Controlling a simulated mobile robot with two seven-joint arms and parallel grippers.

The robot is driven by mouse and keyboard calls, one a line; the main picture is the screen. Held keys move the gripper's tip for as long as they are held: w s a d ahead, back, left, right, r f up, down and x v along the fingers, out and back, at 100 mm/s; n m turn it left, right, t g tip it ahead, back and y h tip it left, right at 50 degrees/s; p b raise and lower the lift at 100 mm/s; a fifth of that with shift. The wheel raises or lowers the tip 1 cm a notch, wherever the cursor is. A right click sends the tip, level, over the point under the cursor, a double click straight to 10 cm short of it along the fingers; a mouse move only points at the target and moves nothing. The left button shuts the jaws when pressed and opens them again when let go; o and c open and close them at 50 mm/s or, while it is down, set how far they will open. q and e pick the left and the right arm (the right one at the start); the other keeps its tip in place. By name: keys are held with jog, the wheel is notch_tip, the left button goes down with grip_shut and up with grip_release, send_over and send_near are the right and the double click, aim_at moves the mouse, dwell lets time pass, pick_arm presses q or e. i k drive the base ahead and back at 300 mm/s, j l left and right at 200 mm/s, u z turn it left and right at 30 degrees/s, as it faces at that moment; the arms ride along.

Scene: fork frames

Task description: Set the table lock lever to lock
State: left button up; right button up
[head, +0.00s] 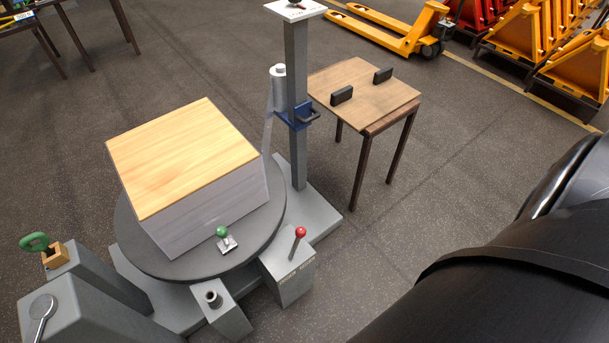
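A lever with a red ball knob (300,232) stands on a grey box (291,275) at the front right edge of the round turntable (150,262). It is probably the table lock lever. Its rod rises close to upright, leaning slightly right. The lettering on the box is too small to read, so I cannot tell its lock setting. A small green ball knob (222,231) sits on a metal bracket on the turntable. Neither of my grippers is in view. A large dark part, likely my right arm, fills the lower right.
A wood-topped white carton (210,210) sits on the turntable. A grey post (297,120) with a blue carriage (298,116) stands behind the lever. Grey pedestals (90,285) stand at the left front. A small wooden table (365,95) is behind right. The floor right of the lever is clear.

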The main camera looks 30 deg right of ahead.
aim_at(301, 231)
jog(key=l+u, duration=0.1)
jog(key=l, duration=0.6)
jog(key=k+l+u, duration=0.1)
jog(key=l, duration=0.6)
jog(key=k+l+u, duration=0.15)
jog(key=l, duration=0.55)
